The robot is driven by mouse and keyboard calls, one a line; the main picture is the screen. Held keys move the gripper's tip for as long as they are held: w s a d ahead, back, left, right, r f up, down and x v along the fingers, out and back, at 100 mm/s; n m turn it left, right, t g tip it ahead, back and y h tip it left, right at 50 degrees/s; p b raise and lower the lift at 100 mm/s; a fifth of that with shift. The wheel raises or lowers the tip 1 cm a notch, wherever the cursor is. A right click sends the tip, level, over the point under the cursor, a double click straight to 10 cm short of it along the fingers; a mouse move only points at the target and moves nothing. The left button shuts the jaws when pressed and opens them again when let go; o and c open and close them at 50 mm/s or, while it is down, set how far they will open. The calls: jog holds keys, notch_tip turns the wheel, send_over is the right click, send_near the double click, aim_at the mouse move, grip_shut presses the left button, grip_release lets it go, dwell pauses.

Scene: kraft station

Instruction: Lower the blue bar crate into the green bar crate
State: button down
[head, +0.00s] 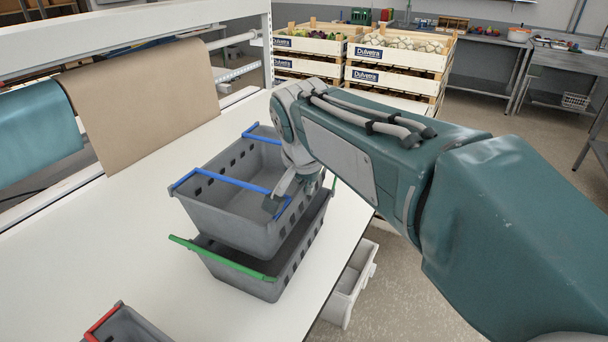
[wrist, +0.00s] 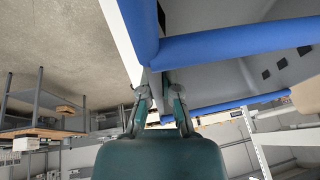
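The blue bar crate (head: 225,226) is grey with two blue bars across its top. In the head view it is above the green bar crate (head: 238,281), slightly tilted and offset toward the back left. My gripper (head: 283,198) is at the right wall of the blue bar crate. In the wrist view my gripper (wrist: 160,98) has its fingers either side of that grey wall, close to a blue bar (wrist: 240,38).
A crate with a red bar (head: 125,327) stands at the near left of the white table (head: 110,245). Brown and teal sheets (head: 140,100) hang over a rail at the left. A pale bin (head: 350,285) is below the table's right edge. Dulvetra produce crates (head: 395,80) stand behind.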

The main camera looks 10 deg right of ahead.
aim_at(305, 209)
jog(key=shift+f, duration=3.25)
jog(key=c, duration=0.7)
grip_release()
jog(key=shift+s, duration=0.1)
jog(key=v, duration=1.1)
jog(key=shift+s+r, duration=0.2)
jog(key=shift+r, duration=0.15)
jog(key=shift+s, duration=0.1)
